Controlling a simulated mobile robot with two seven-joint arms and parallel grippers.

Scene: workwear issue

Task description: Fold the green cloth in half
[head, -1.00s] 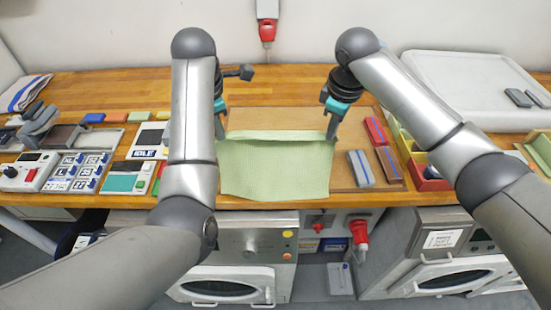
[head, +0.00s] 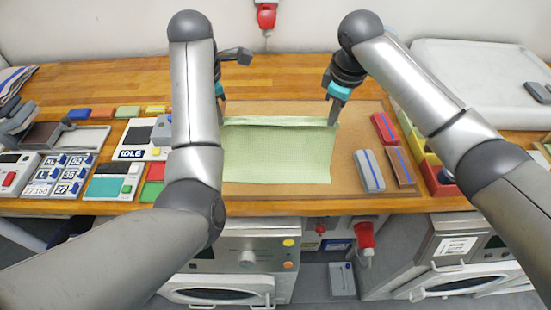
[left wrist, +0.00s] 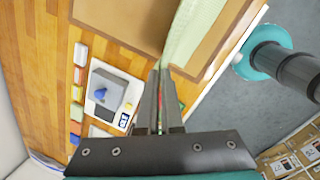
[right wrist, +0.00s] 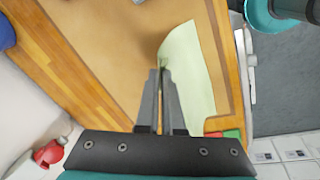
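The green cloth (head: 278,152) lies on the brown board, with its far edge raised in a narrow strip between my two grippers. My left gripper (head: 221,112) is at the cloth's far left corner, mostly behind my own arm. In the left wrist view its fingers (left wrist: 160,80) are closed together with the cloth (left wrist: 184,30) at their tips. My right gripper (head: 333,119) is at the far right corner. In the right wrist view its fingers (right wrist: 161,75) are closed on the cloth's corner (right wrist: 182,62).
The brown board (head: 260,190) has bare room around the cloth. Right of it lie a grey-blue block (head: 369,171), a brown block (head: 398,168) and a red block (head: 384,128). Left stand a labelled device (head: 144,140) and a teal-screened box (head: 112,182). A white tray (head: 470,60) is at back right.

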